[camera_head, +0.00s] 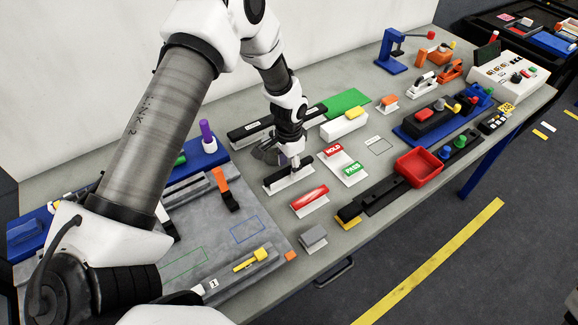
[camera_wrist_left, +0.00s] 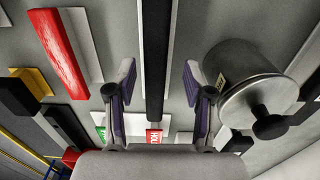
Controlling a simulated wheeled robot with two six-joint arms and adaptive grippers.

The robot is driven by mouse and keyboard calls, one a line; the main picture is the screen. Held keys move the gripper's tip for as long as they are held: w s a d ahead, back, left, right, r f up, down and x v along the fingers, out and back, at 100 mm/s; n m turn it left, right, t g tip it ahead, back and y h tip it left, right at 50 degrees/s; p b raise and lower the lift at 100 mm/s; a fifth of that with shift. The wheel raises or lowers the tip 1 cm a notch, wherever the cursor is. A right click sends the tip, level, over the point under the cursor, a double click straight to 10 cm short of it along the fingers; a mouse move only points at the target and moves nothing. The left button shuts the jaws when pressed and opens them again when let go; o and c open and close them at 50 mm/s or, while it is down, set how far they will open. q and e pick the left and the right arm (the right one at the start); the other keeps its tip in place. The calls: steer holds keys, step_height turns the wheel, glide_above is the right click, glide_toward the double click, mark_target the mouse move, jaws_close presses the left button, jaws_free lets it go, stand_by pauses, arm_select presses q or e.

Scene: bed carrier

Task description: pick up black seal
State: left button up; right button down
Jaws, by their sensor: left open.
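The black seal (camera_head: 287,174) is a long black bar on a white base, lying on the grey bench in the head view. My left gripper (camera_head: 289,160) points down over it and hides part of it. In the left wrist view the black seal (camera_wrist_left: 155,45) runs between the two spread fingers of the left gripper (camera_wrist_left: 157,78). The fingers are open with a gap on each side of the bar, and I see no contact. My right gripper is not in view.
A red bar on a white base (camera_head: 309,199) lies close in front. A metal cylinder with a black knob (camera_wrist_left: 240,85) stands close beside one finger. HOLD (camera_head: 334,150) and PASS (camera_head: 351,169) blocks lie to the right, with a red tray (camera_head: 418,167) beyond.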

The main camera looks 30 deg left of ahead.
arm_select(q)
steer(key=shift+s+d+r, duration=0.15)
steer(key=shift+r, duration=0.1)
steer(key=c, duration=0.3)
steer(key=shift+s, duration=0.1)
jaws_close()
steer(key=shift+r, duration=0.1)
